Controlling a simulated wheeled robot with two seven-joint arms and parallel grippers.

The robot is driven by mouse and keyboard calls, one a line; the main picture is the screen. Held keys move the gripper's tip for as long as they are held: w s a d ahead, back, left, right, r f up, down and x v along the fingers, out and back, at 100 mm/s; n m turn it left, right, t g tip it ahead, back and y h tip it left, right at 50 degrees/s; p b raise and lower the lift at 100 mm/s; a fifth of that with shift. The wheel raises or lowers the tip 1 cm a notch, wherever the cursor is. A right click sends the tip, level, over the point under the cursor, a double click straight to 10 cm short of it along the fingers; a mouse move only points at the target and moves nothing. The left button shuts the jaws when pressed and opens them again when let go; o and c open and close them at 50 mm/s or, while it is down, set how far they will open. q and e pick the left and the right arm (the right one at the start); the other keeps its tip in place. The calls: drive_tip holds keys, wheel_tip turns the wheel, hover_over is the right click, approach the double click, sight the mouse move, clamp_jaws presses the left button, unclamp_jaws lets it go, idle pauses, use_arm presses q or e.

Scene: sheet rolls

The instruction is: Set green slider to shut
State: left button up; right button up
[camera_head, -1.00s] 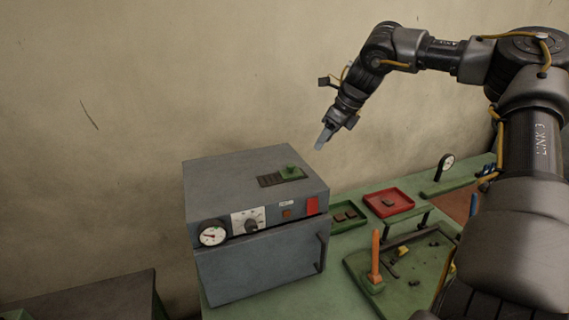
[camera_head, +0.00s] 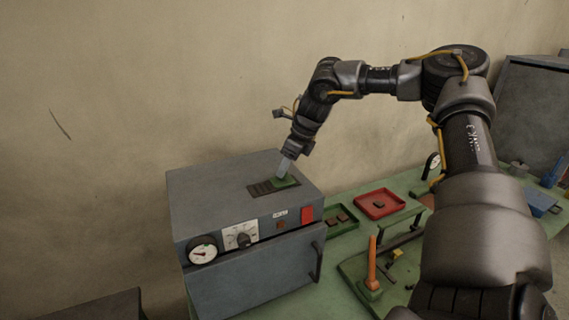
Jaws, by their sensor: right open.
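The green slider (camera_head: 285,183) sits on top of the grey oven-like box (camera_head: 215,188), at the right part of a dark slotted vent (camera_head: 260,188). The vent's dark slots show to the left of the slider. My right gripper (camera_head: 284,168) points down at the slider, with its fingertips at or just above the slider's knob. The knob is largely hidden by the fingers, and I cannot tell whether they touch it. The right gripper is open. My left gripper is not in view.
The box front has a gauge (camera_head: 202,252), a dial (camera_head: 241,238), a red switch (camera_head: 307,214) and a door handle (camera_head: 317,262). To the right on the green table are a green tray (camera_head: 343,229), a red tray (camera_head: 379,215) and an orange lever (camera_head: 372,264).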

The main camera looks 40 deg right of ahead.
drive_tip(key=shift+s+a+f, duration=0.1)
drive_tip(key=shift+f, duration=0.1)
drive_tip(key=shift+s+f, duration=0.1)
drive_tip(key=shift+f, duration=0.05)
drive_tip(key=shift+w+a+f, duration=0.1)
drive_tip(key=shift+w+f, duration=0.2)
drive_tip(key=shift+s+r, duration=0.1)
drive_tip(key=shift+s, duration=0.05)
drive_tip(key=c, duration=0.7)
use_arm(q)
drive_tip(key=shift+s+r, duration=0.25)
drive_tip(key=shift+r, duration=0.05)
use_arm(e)
clamp_jaws()
